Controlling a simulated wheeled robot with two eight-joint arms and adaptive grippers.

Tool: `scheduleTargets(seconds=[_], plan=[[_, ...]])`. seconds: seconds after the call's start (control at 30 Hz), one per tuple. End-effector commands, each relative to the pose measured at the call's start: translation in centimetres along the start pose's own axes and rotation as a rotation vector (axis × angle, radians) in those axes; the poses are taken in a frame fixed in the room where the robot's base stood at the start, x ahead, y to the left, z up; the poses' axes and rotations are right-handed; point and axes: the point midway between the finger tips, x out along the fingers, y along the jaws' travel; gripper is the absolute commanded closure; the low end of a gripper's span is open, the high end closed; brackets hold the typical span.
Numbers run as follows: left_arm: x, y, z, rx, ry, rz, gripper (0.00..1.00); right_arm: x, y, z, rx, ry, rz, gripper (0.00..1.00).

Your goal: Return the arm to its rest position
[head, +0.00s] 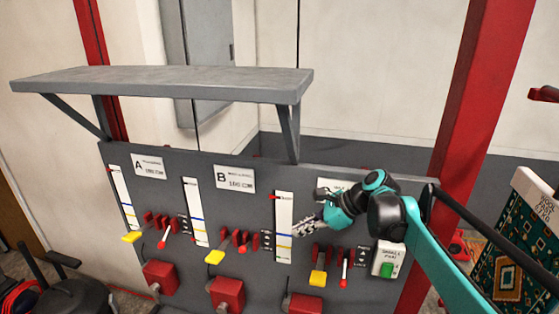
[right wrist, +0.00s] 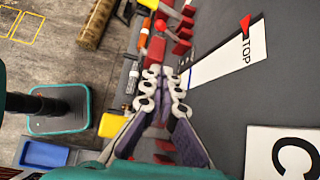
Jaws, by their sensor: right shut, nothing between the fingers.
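My right arm (head: 440,250) comes in from the lower right in the head view and reaches across the front of the grey panel (head: 205,263). My right gripper (head: 303,229) is beside the third white gauge strip (head: 284,215), above a yellow lever (head: 318,278). In the right wrist view the fingers of the gripper (right wrist: 168,82) are together, with nothing between them. The white strip marked TOP (right wrist: 225,52) lies just beyond and to the right of the fingertips. I cannot tell whether they touch the panel. My left gripper does not show.
A grey shelf (head: 165,82) juts out above the panel. A red post (head: 482,85) stands at the right. Red-tipped levers (head: 345,268), red boxes (head: 227,293) and a green button (head: 387,269) stick out from the panel. A patterned rug (head: 510,272) is at the far right.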

Motion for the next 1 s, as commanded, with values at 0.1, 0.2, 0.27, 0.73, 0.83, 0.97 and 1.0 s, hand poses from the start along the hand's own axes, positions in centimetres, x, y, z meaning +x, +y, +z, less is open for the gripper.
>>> scheduleTargets(seconds=[0.1,0.2,0.27,0.73,0.83,0.97,1.0], plan=[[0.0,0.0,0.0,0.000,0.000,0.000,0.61,-0.6,2.9,-0.8,-0.174,0.074,-0.025,1.00],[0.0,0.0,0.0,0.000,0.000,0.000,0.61,-1.4,6.5,-2.4,-0.424,0.182,-0.045,1.00],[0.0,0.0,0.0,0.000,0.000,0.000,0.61,-1.9,8.8,-3.7,-0.593,0.258,-0.048,1.00],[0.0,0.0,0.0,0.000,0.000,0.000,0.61,-4.1,21.2,-14.7,-1.693,0.756,0.167,1.00],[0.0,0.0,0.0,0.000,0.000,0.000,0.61,-4.2,22.7,-16.6,-1.856,0.830,0.237,1.00],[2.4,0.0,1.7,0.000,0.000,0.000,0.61,-2.2,23.3,-19.1,-1.912,0.854,0.265,1.00],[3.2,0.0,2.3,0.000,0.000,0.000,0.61,-1.6,23.4,-19.8,-1.911,0.854,0.264,1.00]])
